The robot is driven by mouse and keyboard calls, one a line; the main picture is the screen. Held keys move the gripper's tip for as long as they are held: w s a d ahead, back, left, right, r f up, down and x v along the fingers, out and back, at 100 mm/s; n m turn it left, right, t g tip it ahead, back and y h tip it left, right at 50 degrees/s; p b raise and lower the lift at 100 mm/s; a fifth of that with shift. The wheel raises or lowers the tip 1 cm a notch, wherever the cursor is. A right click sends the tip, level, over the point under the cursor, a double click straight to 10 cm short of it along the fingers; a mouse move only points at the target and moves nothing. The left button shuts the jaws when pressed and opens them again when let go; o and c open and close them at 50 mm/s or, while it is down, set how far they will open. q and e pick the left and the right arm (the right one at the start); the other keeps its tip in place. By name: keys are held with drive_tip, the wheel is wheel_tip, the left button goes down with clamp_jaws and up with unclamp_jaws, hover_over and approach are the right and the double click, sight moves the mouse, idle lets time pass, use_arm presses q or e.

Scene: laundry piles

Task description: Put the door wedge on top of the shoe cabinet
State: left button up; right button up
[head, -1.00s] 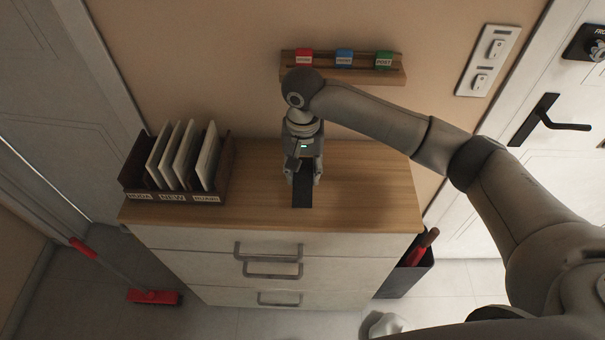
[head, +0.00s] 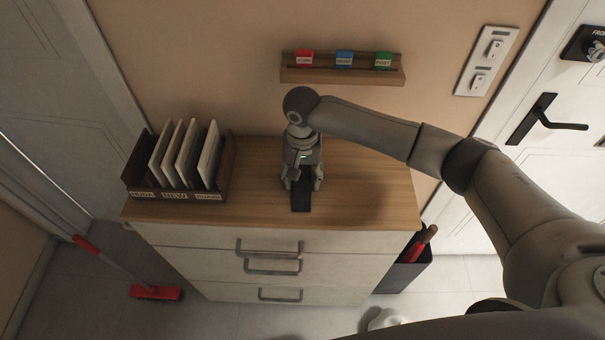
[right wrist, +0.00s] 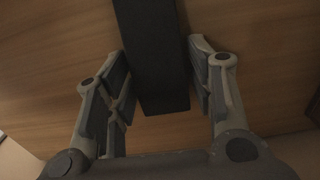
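The door wedge (head: 301,199) is a dark, narrow block on the wooden top of the shoe cabinet (head: 365,190). In the right wrist view the wedge (right wrist: 155,60) lies between the two fingers over the wood (right wrist: 50,70). My right gripper (head: 302,188) is low over the cabinet top and around the wedge. Its fingers (right wrist: 158,60) stand on either side of the wedge, with a narrow gap showing at each side, so it looks open. The wedge's far end is hidden by the gripper in the head view. My left gripper is not in view.
A brown file holder (head: 180,175) stands on the cabinet's left. A wall rack (head: 343,75) with coloured tags hangs behind. The cabinet top's right is clear.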

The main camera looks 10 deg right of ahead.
sight(302, 176)
drive_tip(key=shift+o, duration=0.3)
drive_tip(key=shift+r, duration=0.15)
wheel_tip(302, 176, up, 12)
drive_tip(key=b, duration=0.2)
idle(0.6)
